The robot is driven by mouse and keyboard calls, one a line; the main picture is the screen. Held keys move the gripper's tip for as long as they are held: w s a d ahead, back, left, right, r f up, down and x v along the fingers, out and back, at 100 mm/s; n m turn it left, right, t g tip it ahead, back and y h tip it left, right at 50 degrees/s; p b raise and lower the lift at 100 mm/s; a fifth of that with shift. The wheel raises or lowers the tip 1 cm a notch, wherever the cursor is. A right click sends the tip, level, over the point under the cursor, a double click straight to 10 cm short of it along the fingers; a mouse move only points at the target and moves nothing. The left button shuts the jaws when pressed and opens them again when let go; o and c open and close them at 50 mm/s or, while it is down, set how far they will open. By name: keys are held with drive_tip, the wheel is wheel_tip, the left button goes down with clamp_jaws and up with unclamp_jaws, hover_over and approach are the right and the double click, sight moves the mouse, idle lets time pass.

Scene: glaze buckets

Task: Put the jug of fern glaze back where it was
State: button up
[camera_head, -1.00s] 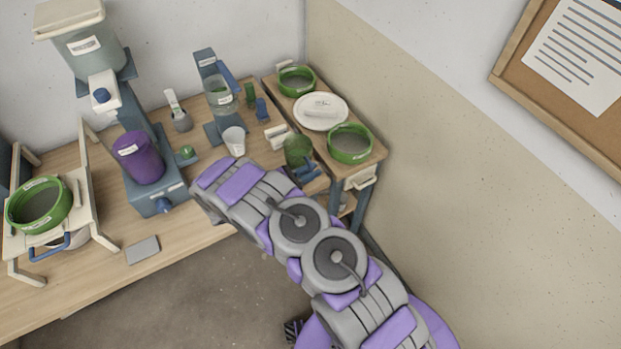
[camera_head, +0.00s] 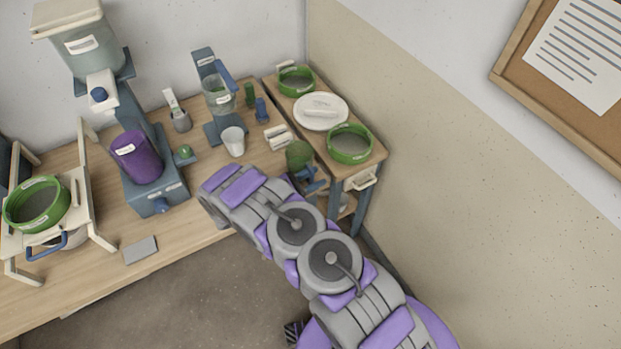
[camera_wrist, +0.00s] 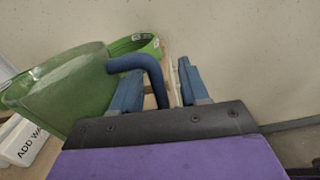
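The green jug (camera_head: 299,154) is at the right end of the long bench, beside the small side table. Its label does not show, and I cannot tell whether it rests on the bench. In the wrist view the jug (camera_wrist: 62,92) fills the left side, and its dark blue handle (camera_wrist: 152,70) bends down toward my palm. My gripper (camera_wrist: 160,85) is open, with the handle between its two blue fingers. A gap shows between the handle and the right finger. In the head view my gripper (camera_head: 312,182) is just below the jug, partly hidden.
The side table (camera_head: 315,145) holds two green-rimmed sieves (camera_head: 350,144) and a white plate (camera_head: 321,112). Left of the jug are a white block (camera_head: 278,136) and a white cup (camera_head: 233,141). A purple container (camera_head: 137,158) stands farther left.

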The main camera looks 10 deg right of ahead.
drive_tip(key=shift+d, duration=0.25)
drive_tip(key=shift+a+r, duration=0.1)
drive_tip(key=shift+r, duration=0.05)
drive_tip(key=p+v, duration=0.2)
drive_tip(key=v, duration=1)
drive_tip(key=d+r+m+g, duration=0.6)
drive_tip(key=d+r, duration=0.3)
drive_tip(key=r, duration=0.4)
drive_tip(key=s+d+r+m+g+y, duration=0.4)
drive_tip(key=s+d+r+m+y, duration=0.15)
drive_tip(key=s+d+r, duration=0.45)
drive_tip(key=s+r+m+y, duration=0.3)
drive_tip(key=s+r, duration=0.1)
drive_tip(key=s, duration=0.3)
drive_tip(key=s+r+m+y, duration=0.3)
drive_tip(key=s+r, duration=0.1)
drive_tip(key=s, duration=0.2)
drive_tip(key=s+a+m+t+y, duration=0.2)
drive_tip(key=s+a+y, duration=0.3)
drive_tip(key=s, duration=0.7)
drive_tip(key=shift+a+r+m+t+y, duration=0.35)
drive_tip(key=shift+a+r+m, duration=0.25)
drive_tip(key=shift+a, duration=0.25)
drive_tip(key=shift+f, duration=0.1)
drive_tip(key=shift+c, duration=0.2)
